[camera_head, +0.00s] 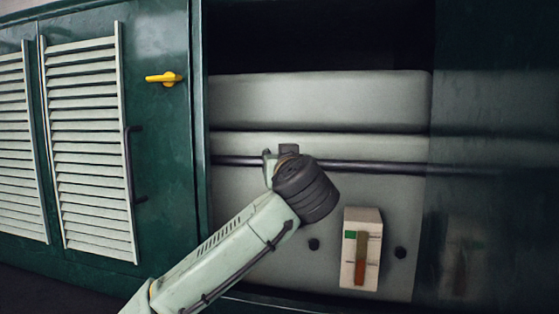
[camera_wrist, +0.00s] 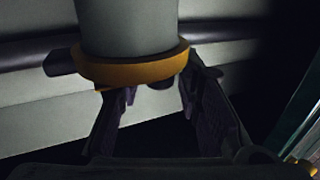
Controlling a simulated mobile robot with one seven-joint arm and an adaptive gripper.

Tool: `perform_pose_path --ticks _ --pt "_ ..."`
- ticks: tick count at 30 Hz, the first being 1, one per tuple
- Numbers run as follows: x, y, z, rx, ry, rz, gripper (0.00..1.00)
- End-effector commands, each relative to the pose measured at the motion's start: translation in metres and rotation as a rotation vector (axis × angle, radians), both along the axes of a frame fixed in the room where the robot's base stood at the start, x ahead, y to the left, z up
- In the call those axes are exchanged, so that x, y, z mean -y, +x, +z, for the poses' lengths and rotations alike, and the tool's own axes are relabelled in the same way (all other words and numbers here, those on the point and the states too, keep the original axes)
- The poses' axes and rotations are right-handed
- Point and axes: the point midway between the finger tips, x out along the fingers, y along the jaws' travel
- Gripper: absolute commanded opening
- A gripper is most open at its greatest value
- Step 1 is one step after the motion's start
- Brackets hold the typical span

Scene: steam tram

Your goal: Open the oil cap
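In the wrist view, a pale grey cylinder (camera_wrist: 128,28) with an orange-yellow ring (camera_wrist: 130,70) around its lower end fills the top middle. It looks like the filler with the oil cap, though I cannot make out the cap clearly. A dark rounded tab (camera_wrist: 62,62) sticks out left of the ring. My gripper (camera_wrist: 156,98) is open, with its two dark fingers just below the ring. Bare panel and shadow show between them. I cannot tell whether a fingertip touches the ring. In the head view, my arm's dark end hides the fingers and most of that spot.
My arm reaches into an open bay with a grey panel (camera_head: 320,103) and a dark horizontal pipe (camera_head: 380,168). A pale box with a reddish lever (camera_head: 361,258) sits at lower right. Left are louvred green doors (camera_head: 92,150) with a yellow handle (camera_head: 164,78).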

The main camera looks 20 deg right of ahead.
Motion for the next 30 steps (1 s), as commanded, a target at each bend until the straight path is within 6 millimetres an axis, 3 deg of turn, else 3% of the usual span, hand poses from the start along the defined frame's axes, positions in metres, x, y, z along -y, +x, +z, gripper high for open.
perform_pose_path --ticks 13,30 --pt "0.0001 -0.0003 0.0001 0.0 0.0 0.0 0.0" --pt "0.0003 -0.0005 -0.0001 0.001 0.001 -0.001 0.0"
